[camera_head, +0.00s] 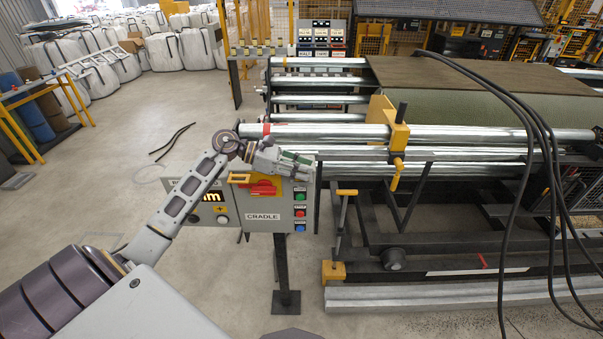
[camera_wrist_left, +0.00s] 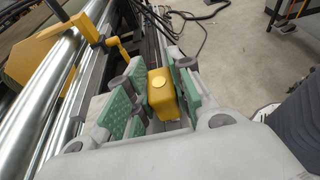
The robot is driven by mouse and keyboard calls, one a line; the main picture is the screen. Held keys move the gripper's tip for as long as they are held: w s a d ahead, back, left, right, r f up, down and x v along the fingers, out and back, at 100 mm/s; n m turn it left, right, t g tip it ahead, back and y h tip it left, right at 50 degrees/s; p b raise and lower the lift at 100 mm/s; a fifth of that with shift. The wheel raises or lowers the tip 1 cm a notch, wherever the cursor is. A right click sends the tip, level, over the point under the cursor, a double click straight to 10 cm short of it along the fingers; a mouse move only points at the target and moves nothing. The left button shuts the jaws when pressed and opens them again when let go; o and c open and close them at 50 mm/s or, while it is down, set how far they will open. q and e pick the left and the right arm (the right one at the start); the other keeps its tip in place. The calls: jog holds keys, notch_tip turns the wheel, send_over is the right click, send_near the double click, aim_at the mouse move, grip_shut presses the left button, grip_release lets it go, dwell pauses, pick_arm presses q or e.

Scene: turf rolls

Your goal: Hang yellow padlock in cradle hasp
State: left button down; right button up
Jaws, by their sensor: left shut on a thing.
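My left gripper (camera_head: 296,163) is in front of the top right part of the grey cradle box (camera_head: 263,217), pointing right. In the left wrist view its green-padded fingers (camera_wrist_left: 155,92) are shut on the yellow padlock (camera_wrist_left: 162,98), a yellow block with a round pale disc on its face. The padlock's shackle cannot be made out, and the gripper hides the padlock in the head view. The box carries a red rotary handle (camera_head: 264,188) on a yellow plate, just below the gripper. I cannot make out the hasp itself. My right gripper is not in view.
Green, red and blue buttons (camera_head: 300,212) line the box's right side. The box stands on a dark post (camera_head: 282,270). Steel rollers (camera_head: 330,132) and a yellow clamp (camera_head: 398,138) lie close behind and right. Black cables (camera_head: 545,150) hang at right. The floor at left is mostly clear.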

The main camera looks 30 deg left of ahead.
pick_arm(q)
jog(key=shift+r, duration=0.15)
jog(key=shift+r, duration=0.85)
notch_tip(320, 180, up, 7)
jog(key=shift+f+b, duration=0.15)
jog(key=shift+b, duration=0.8)
jog(key=shift+r, duration=0.7)
jog(key=shift+d+r+p, duration=0.1)
jog(key=shift+r+p, duration=0.2)
jog(key=shift+r, duration=0.05)
